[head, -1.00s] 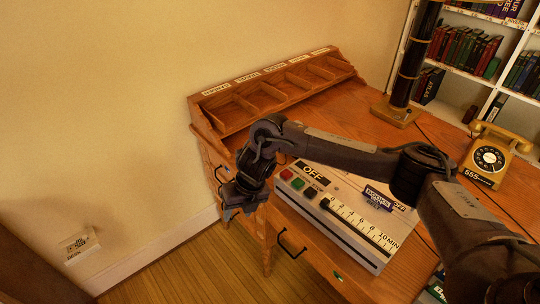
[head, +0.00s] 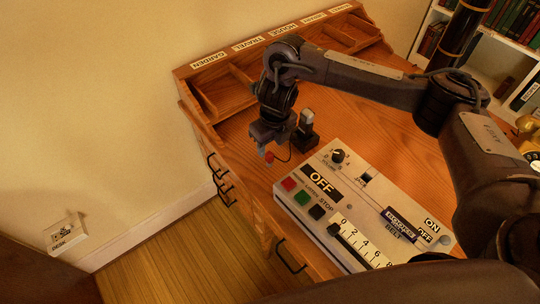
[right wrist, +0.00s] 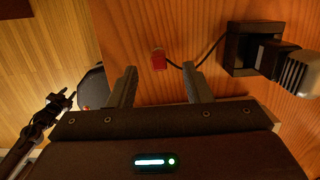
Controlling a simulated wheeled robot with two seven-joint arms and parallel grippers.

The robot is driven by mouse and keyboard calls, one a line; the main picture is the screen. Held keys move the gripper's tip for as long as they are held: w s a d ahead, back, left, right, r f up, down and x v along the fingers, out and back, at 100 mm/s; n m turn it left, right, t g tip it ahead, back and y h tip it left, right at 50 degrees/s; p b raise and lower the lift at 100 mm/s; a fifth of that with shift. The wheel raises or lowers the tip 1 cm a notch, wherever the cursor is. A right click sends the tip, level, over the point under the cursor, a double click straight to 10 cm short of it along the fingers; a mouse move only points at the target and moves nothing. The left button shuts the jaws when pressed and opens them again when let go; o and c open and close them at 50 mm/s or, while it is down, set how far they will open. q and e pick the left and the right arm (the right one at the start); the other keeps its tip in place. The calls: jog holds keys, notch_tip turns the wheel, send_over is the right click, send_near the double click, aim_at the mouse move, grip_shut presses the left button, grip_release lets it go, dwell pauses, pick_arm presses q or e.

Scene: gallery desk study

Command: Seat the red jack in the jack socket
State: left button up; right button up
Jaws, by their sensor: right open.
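The red jack (head: 269,157) lies on the desk top near its left edge. In the right wrist view the jack (right wrist: 158,61) has a thin black cable running to a black block. My right gripper (head: 274,143) is open and empty, low over the desk close to the jack. In the right wrist view the jack lies just beyond my right fingertips (right wrist: 161,82), in line with the gap between them. A dark jointed part at that view's left looks like my left arm; its jaws are unclear.
The black block (head: 304,140) with a grey-topped upright part stands right of the gripper. A control panel (head: 345,170) with coloured buttons and a scale lies nearer the front. A labelled wooden rack (head: 215,95) stands behind. A box (head: 65,236) is on the left wall.

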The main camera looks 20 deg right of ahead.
aim_at(270, 153)
jog(key=shift+s+a+f, duration=0.15)
jog(key=shift+f, duration=0.5)
notch_tip(270, 153, down, 3)
jog(key=shift+r+b, duration=0.1)
jog(key=shift+b, duration=0.35)
jog(key=shift+w+f, duration=0.3)
jog(key=shift+f, duration=0.3)
jog(key=c, duration=0.5)
pick_arm(q)
jog(key=shift+d+f, duration=0.1)
jog(key=shift+f, duration=0.55)
pick_arm(e)
grip_shut()
